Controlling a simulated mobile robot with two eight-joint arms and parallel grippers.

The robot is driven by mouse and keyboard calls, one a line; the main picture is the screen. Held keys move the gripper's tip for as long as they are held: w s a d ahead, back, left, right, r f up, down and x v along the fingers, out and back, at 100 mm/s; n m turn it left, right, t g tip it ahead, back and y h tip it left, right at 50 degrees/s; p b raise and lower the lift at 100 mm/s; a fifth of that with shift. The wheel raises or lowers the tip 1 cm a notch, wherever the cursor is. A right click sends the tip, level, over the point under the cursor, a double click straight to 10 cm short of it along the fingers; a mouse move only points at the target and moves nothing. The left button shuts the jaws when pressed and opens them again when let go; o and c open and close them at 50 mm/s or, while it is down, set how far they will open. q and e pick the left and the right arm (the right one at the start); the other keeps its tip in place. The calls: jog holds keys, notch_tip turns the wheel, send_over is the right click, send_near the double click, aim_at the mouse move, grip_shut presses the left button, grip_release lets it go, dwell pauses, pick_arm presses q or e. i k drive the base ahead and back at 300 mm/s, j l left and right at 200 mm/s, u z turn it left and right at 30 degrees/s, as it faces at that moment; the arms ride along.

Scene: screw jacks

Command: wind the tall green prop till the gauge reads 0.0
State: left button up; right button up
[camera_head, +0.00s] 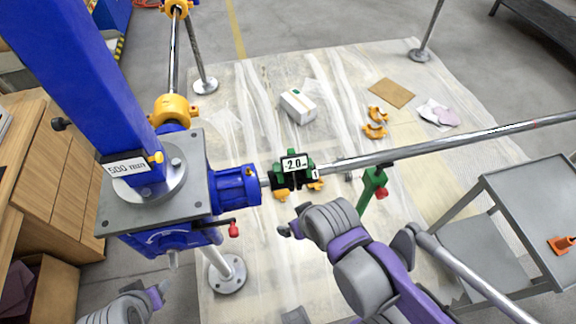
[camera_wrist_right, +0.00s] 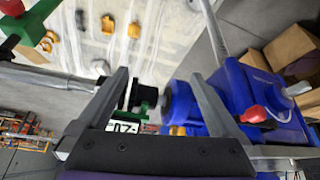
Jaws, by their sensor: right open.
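The green prop (camera_head: 372,187) stands upright right of the gauge, with a red knob on a short crank at its upper end; its lower part is hidden behind my right arm. Green and a red knob also show at the wrist view's upper left corner (camera_wrist_right: 28,22). The gauge (camera_head: 294,163) sits in a green-and-black clamp on the horizontal bar and appears to read -2.0; it shows upside down in the wrist view (camera_wrist_right: 124,127). My right gripper (camera_wrist_right: 160,75) is open and empty, below the gauge in the head view. My left arm's end (camera_head: 150,296) shows at lower left; its jaws are unclear.
A blue jack (camera_head: 172,230) marked 500 mm stands left of the gauge, with a red-knobbed crank (camera_head: 233,229). A long steel bar (camera_head: 440,143) runs right. A grey cart (camera_head: 535,190) stands right. The pale floor sheet holds a white box (camera_head: 298,106) and orange clamps (camera_head: 376,122).

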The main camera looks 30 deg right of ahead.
aim_at(382, 193)
jog(key=z, duration=0.5)
jog(key=k+j+z, duration=0.1)
jog(key=z, duration=0.85)
jog(key=k+z, duration=0.15)
jog(key=z, duration=0.35)
jog(key=i, duration=0.25)
jog(key=i+l, duration=0.15)
jog(key=l, duration=0.2)
jog(key=i+l, duration=0.15)
jog(key=l, duration=0.25)
jog(key=i+l+u, duration=0.1)
jog(key=l, duration=0.2)
jog(key=i+l+u, duration=0.15)
jog(key=l, duration=0.2)
jog(key=l+u, duration=0.1)
jog(key=l, duration=0.25)
